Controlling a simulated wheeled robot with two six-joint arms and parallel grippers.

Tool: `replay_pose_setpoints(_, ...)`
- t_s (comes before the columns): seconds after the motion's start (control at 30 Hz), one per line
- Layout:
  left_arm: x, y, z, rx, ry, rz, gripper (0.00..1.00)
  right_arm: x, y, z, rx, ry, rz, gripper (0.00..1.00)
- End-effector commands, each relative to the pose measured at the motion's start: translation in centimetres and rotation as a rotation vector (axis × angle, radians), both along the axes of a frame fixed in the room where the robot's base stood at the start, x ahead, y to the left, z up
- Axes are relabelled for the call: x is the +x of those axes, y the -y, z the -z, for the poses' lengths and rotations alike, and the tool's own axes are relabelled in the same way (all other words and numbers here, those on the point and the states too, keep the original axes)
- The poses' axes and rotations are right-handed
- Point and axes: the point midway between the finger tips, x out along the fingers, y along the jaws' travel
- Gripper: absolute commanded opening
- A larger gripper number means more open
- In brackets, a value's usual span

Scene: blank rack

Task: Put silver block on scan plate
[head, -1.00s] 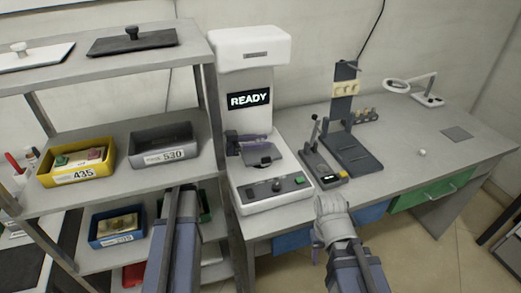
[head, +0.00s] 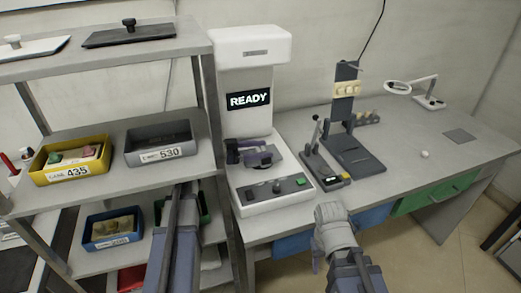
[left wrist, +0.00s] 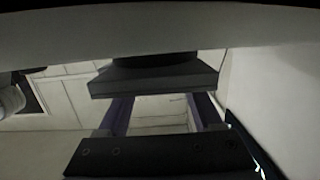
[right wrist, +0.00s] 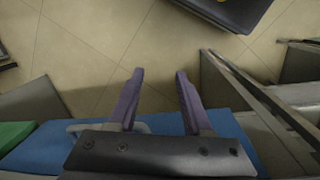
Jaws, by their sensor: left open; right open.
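The scanner (head: 246,100) is a white machine with a READY display. My left gripper (head: 250,153), with purple fingers, is open inside its bay, just above the base. A small dark grey surface there is partly covered by the gripper, so I cannot separate scan plate from block. In the left wrist view a dark slab (left wrist: 155,82) on a short dark stem crosses in front of the open fingers (left wrist: 160,115). I cannot pick out the silver block with certainty. My right gripper (right wrist: 160,95) is open and empty, over the floor before the bench.
A shelf rack stands left with a yellow bin 435 (head: 42,173) holding pieces, a grey bin 530 (head: 160,155) and a blue bin (head: 112,242). A dark fixture (head: 357,157) stands right of the scanner. The bench's right part is mostly clear.

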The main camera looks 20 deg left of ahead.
Motion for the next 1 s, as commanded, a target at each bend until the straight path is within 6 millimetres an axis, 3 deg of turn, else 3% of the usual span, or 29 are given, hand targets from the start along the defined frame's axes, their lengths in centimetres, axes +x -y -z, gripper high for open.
replay_pose_setpoints(0.27,-0.4,-0.7,-0.4,0.0,0.0,-0.002,0.67,0.0,0.0,-0.4,0.0,0.0,0.0,0.5)
replay_pose_setpoints(0.7,-5.1,-7.7,-1.7,0.0,0.0,-0.004,0.67,0.0,0.0,-1.7,0.0,0.0,0.0,0.5)
replay_pose_setpoints(1.0,-6.6,-9.8,-2.0,0.0,0.0,-0.001,0.67,0.0,0.0,-2.0,0.0,0.0,0.0,0.5)
